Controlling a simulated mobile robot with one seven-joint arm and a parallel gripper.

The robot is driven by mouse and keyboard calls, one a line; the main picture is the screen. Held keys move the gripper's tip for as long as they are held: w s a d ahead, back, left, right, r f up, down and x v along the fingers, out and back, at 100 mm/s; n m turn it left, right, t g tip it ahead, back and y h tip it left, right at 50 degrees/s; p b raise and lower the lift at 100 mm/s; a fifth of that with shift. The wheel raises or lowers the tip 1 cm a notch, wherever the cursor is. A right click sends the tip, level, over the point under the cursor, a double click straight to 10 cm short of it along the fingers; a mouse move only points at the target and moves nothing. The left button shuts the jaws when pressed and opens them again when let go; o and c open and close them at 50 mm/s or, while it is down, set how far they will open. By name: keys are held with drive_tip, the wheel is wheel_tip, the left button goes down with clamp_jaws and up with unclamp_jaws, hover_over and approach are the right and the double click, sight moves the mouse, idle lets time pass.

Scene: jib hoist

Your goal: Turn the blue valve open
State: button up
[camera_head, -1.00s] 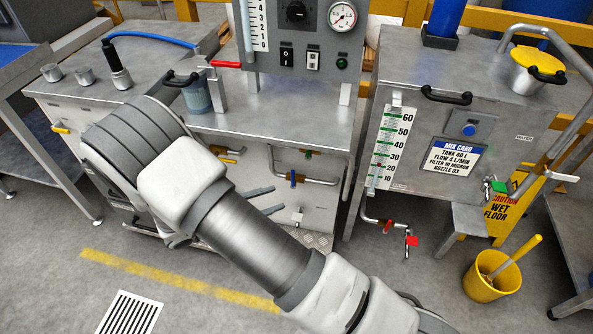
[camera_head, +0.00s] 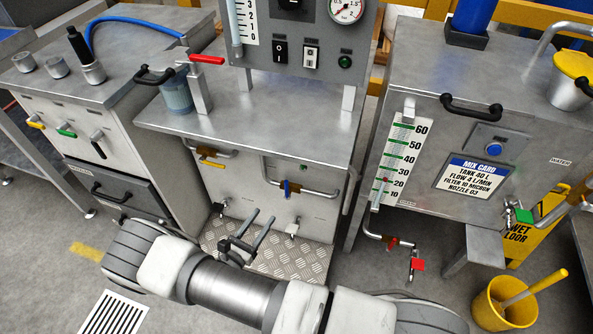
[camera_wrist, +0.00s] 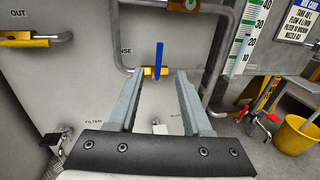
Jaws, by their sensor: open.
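The blue valve (camera_head: 287,187) is a blue lever on a pipe on the front panel of the middle cabinet. The lever stands upright, across the level pipe run. In the wrist view the blue valve (camera_wrist: 158,58) hangs over a yellow body, straight ahead and centred between the finger lines. My gripper (camera_head: 263,215) is open and empty, below and left of the lever in the head view. In the wrist view my gripper (camera_wrist: 159,74) points at the panel, fingers on either side of the valve's line. Contact is not visible, and the remaining gap is hard to judge.
A yellow-handled valve (camera_head: 211,163) is left of the blue one. A red-handled valve (camera_head: 417,265) hangs at the right tank's pipe. Small taps (camera_head: 293,227) sit low on the panel. A tread plate (camera_head: 305,262) lies below. A yellow bucket (camera_head: 503,305) stands right.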

sight(287, 188)
drive_tip(key=b+x, duration=0.3)
drive_tip(key=x, duration=1.4)
drive_tip(key=shift+w+d, duration=0.15)
drive_tip(key=shift+w, duration=0.15)
clamp_jaws()
idle(0.7)
